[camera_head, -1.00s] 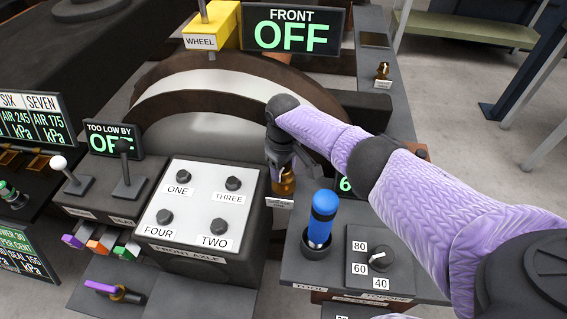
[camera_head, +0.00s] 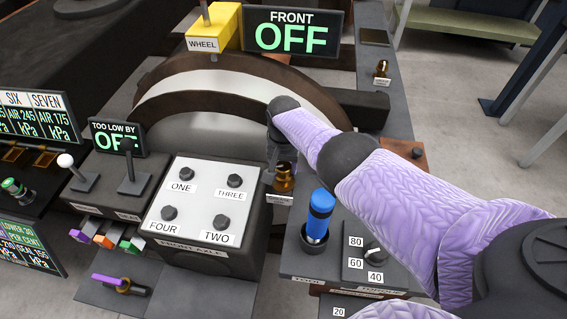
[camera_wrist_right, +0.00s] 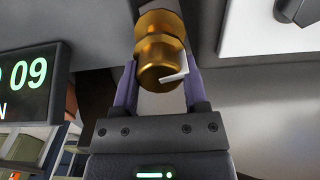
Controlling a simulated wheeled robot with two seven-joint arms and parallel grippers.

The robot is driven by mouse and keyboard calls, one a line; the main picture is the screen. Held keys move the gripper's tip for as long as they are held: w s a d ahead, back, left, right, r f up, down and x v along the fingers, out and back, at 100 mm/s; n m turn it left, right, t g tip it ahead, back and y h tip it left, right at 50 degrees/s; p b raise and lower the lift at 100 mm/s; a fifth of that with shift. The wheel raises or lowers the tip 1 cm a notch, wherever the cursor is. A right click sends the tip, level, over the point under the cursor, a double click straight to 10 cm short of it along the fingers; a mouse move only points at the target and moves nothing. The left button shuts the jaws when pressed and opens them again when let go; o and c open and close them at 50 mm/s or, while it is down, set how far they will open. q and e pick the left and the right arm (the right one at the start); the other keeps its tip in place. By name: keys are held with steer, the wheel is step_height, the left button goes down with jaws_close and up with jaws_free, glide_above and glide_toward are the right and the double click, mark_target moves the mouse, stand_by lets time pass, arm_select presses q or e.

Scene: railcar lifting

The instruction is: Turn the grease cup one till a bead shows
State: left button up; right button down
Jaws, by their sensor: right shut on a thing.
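The brass grease cup (camera_head: 284,178) stands beside the large wheel, just right of the front axle box. It also shows in the right wrist view as a round golden body (camera_wrist_right: 158,48) with a white pointer-like strip across its near end. My right gripper (camera_wrist_right: 160,78) is shut on this cup, one purple finger on each side. In the head view my right gripper (camera_head: 279,165) comes down onto the cup and hides part of it. The label below the cup is too small to read. I see no bead on the visible side. My left gripper is out of view.
A blue-handled tool (camera_head: 318,214) stands in a holder close right of the cup, beside a dial (camera_head: 375,256). The front axle box (camera_head: 201,204) with several knobs is close left. Another brass cup (camera_head: 381,69) stands at the back right. A display (camera_head: 291,33) reads FRONT OFF.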

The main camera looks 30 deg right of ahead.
steer(key=m, duration=0.5)
steer(key=shift+m, duration=0.3)
steer(key=m, duration=0.2)
steer(key=shift+m, duration=1.1)
steer(key=c, duration=0.5)
jaws_free()
steer(key=shift+c, duration=0.2)
steer(key=o, duration=0.4)
steer(key=shift+o, duration=0.2)
